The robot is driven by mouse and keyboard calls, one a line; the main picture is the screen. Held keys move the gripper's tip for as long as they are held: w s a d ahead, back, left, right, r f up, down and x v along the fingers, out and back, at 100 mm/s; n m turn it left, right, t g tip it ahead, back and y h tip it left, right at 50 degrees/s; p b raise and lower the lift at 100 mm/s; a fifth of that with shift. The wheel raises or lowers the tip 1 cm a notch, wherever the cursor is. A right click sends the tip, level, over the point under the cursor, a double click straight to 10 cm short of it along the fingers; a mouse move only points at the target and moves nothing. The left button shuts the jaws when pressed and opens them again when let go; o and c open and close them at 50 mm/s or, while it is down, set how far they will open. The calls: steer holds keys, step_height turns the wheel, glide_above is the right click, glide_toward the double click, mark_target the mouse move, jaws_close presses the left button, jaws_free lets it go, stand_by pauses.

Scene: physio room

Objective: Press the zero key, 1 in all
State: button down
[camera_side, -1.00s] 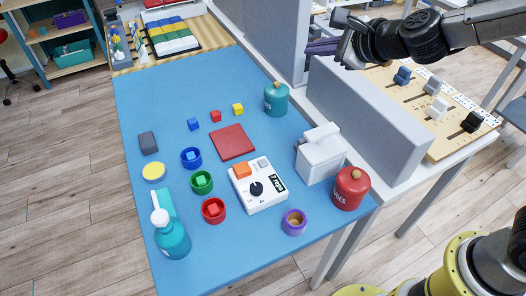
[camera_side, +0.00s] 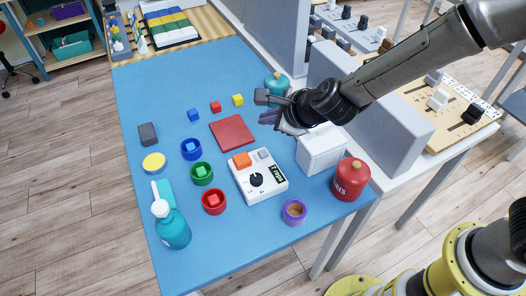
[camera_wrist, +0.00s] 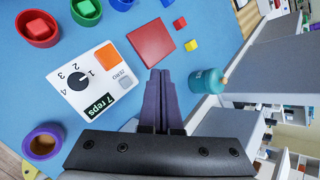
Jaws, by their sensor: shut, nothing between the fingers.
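The white counter box (camera_side: 270,194) lies on the blue table with an orange button, a black dial and a display reading "7 reps".
A red mat (camera_side: 232,132) lies behind the box. A white container (camera_side: 320,153) and a red bottle (camera_side: 351,181) stand to its right. A teal bottle (camera_side: 278,82) stands near my gripper.

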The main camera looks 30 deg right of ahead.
steer(key=shift+f, duration=0.1)
steer(key=shift+f, duration=4.3)
steer(key=shift+f, duration=0.2)
steer(key=shift+f, duration=0.2)
steer(key=shift+f, duration=0.5)
steer(key=shift+r, duration=0.9)
steer(key=shift+r, duration=2.5)
